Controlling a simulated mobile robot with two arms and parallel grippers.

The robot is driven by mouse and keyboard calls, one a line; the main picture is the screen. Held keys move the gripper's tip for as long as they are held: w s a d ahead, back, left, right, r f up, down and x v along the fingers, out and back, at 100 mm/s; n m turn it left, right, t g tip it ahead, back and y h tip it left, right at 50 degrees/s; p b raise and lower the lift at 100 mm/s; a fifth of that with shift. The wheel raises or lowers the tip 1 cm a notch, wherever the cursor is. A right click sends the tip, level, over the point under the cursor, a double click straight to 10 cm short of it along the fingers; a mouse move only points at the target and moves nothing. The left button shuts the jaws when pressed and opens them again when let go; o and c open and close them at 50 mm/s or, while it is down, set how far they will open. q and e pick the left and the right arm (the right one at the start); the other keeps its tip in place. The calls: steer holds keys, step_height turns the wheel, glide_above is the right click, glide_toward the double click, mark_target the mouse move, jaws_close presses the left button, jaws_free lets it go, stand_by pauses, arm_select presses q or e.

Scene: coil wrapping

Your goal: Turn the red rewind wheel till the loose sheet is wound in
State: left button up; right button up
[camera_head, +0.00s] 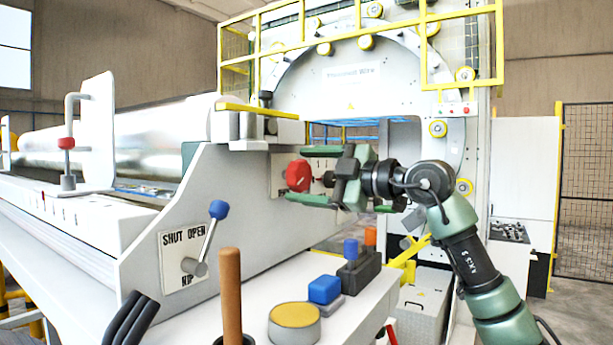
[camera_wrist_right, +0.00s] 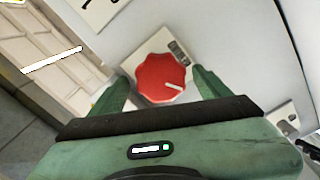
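The red rewind wheel (camera_head: 298,176) is a lobed knob on a pale plate on the machine's side panel. In the right wrist view the wheel (camera_wrist_right: 160,72) shows a white mark pointing right. My right gripper (camera_head: 303,184) is open in front of it, and in the wrist view its fingertips (camera_wrist_right: 160,78) stand on either side of the wheel, apart from it. I cannot tell how deep they reach. A large silver roll (camera_head: 125,130) lies at the left. I cannot make out a loose sheet clearly. My left gripper is not recognisable in view.
A SHUT/OPEN nip lever (camera_head: 207,240) with a blue knob is on the side panel. Yellow rails (camera_head: 290,40) run above the wheel.

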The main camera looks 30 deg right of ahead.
steer(key=shift+s+d+f, duration=0.1)
steer(key=shift+s, duration=0.15)
steer(key=b+v, duration=0.3)
steer(key=v, duration=0.4)
steer(key=shift+s, duration=0.1)
stand_by(0.4)
